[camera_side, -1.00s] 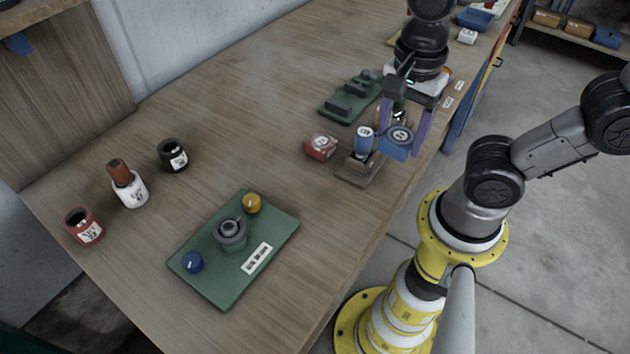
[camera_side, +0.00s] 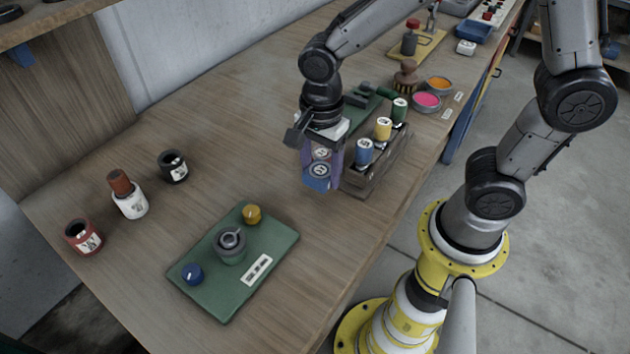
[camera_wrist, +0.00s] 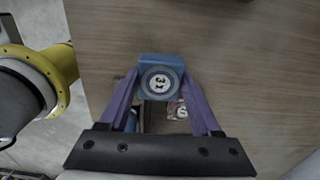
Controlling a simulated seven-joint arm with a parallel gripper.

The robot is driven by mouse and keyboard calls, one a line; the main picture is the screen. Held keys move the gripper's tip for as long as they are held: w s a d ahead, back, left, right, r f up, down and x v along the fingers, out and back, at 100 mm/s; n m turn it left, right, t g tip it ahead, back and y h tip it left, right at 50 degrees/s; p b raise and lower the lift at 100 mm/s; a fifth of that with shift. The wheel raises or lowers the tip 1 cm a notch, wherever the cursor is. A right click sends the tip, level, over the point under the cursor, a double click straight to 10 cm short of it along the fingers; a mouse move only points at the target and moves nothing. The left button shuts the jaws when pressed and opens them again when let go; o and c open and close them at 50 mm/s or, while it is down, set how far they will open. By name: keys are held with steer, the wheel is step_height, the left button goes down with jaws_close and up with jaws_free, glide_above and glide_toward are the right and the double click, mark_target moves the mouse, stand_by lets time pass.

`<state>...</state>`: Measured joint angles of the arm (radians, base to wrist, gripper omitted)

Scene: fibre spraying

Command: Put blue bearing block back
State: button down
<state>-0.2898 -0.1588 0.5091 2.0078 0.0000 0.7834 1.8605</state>
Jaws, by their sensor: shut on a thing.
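The blue bearing block (camera_side: 317,175) is held between the purple fingers of my gripper (camera_side: 320,160), above the table just left of the spool rack. In the wrist view the blue block (camera_wrist: 161,68) shows its round numbered face between the fingertips of my gripper (camera_wrist: 160,90). A red block (camera_side: 321,152) sits behind it and is mostly hidden by the fingers. In the wrist view part of the red block (camera_wrist: 177,110) shows below the blue one.
A wooden rack (camera_side: 378,175) holds blue, yellow and green spools to the right. A green board (camera_side: 215,285) with knobs lies at the front. Red, white and black containers stand at left. The table between the board and my gripper is clear.

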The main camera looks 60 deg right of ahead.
mark_target(315, 195)
steer(key=shift+w+f, duration=0.15)
steer(key=shift+f, duration=0.1)
steer(key=shift+w+a+f, duration=0.1)
steer(key=shift+w+f, duration=0.1)
steer(key=shift+f, duration=0.75)
steer(key=shift+w+a+f, duration=0.1)
steer(key=shift+w+f, duration=0.05)
steer(key=shift+f, duration=0.8)
steer(key=shift+f, duration=0.2)
steer(key=shift+c, duration=0.5)
jaws_free()
steer(key=shift+r, duration=0.1)
